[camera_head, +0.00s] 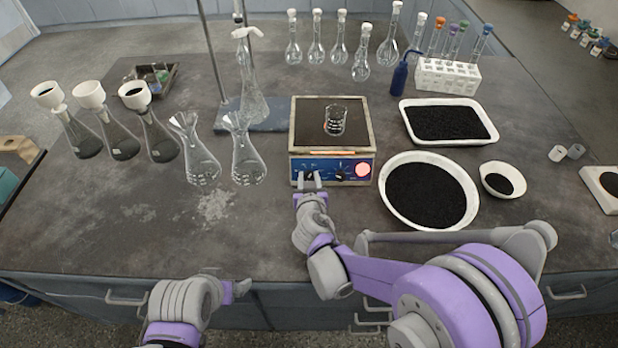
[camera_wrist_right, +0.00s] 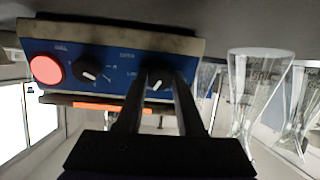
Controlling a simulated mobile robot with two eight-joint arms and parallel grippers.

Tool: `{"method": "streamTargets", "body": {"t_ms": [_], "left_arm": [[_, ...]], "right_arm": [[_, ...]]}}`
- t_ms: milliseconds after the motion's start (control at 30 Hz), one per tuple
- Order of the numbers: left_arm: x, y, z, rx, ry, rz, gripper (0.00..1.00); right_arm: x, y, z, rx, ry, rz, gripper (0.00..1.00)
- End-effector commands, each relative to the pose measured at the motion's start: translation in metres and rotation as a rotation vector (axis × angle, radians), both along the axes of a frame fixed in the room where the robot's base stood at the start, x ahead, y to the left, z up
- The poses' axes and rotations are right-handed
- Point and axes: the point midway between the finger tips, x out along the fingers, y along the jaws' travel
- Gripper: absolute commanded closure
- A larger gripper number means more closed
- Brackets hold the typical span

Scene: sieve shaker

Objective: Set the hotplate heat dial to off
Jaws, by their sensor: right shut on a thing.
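The hotplate (camera_head: 293,140) stands mid-table with a blue front panel (camera_head: 323,168). The panel carries two black dials and a round red light (camera_head: 363,170). My right gripper (camera_head: 311,181) is at the panel's left dial. In the right wrist view, turned upside down, my right gripper (camera_wrist_right: 159,82) is shut on this dial (camera_wrist_right: 160,76), whose white pointer mark shows between the fingers. The other dial (camera_wrist_right: 89,70) is free, between it and the red light (camera_wrist_right: 46,70). The panel lettering is too small to read surely. My left gripper (camera_head: 237,289) is at the table's front edge, away from the hotplate.
A glass beaker (camera_head: 335,121) stands on the hotplate. Two empty flasks (camera_head: 246,158) stand left of it. A round dish (camera_head: 388,208) and a tray (camera_head: 404,121) of black grains are on its right. The front middle of the table is clear.

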Motion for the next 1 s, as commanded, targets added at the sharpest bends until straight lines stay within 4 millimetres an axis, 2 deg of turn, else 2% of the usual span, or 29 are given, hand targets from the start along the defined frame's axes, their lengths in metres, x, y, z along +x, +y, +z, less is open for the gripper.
{"method": "streamTargets", "body": {"t_ms": [367,1000], "left_arm": [[-0.001,0.0,-0.007,0.0,0.003,0.0,0.0],[-0.004,0.0,-0.025,0.0,0.009,0.0,0.0]], "right_arm": [[0.0,0.001,-0.001,-0.174,0.0,0.071,1.0],[-0.001,0.002,-0.001,-0.734,0.0,0.294,1.0]]}}
